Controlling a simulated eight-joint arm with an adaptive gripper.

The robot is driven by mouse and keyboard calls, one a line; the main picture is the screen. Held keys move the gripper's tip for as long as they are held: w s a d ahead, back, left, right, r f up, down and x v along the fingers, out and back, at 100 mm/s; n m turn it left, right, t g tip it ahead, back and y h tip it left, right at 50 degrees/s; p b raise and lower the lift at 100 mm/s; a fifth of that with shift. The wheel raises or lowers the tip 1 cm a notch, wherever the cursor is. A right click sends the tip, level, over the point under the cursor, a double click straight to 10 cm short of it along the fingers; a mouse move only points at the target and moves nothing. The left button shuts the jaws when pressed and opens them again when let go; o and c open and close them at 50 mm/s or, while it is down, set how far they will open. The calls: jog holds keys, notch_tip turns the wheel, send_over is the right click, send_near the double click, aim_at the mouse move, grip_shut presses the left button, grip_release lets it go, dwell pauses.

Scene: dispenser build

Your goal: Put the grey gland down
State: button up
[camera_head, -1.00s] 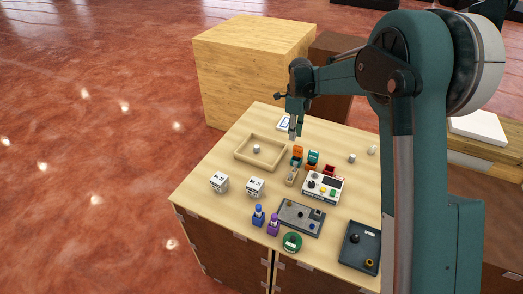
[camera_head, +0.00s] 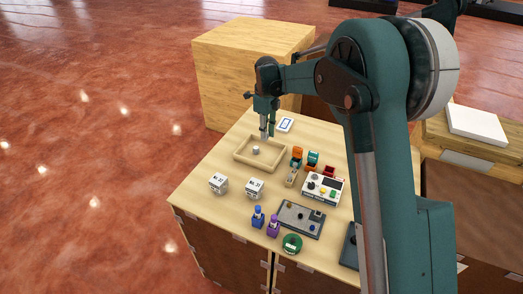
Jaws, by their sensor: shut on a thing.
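A small light grey round piece (camera_head: 256,150) stands inside the tray, just in front of and slightly left of the gripper. I cannot tell the exact height of my gripper above the tray.
Two white labelled cubes (camera_head: 218,183) (camera_head: 254,188) stand in front of the tray. Orange and teal dispensers (camera_head: 297,157) (camera_head: 313,160), a white control box (camera_head: 323,188), a dark plate (camera_head: 300,218) and blue and purple bottles (camera_head: 258,217) (camera_head: 273,226) stand nearby. A card (camera_head: 285,124) lies behind.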

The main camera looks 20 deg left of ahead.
send_over(266, 155)
jog(key=shift+s+a+f, duration=0.1)
jog(key=shift+s+f, duration=0.05)
jog(key=shift+f, duration=2.95)
jog(key=shift+f, duration=1.85)
jog(key=shift+f, duration=0.2)
jog(key=o, duration=0.7)
jog(key=shift+r, duration=0.1)
notch_tip(266, 155, up, 12)
jog(key=shift+r, duration=0.1)
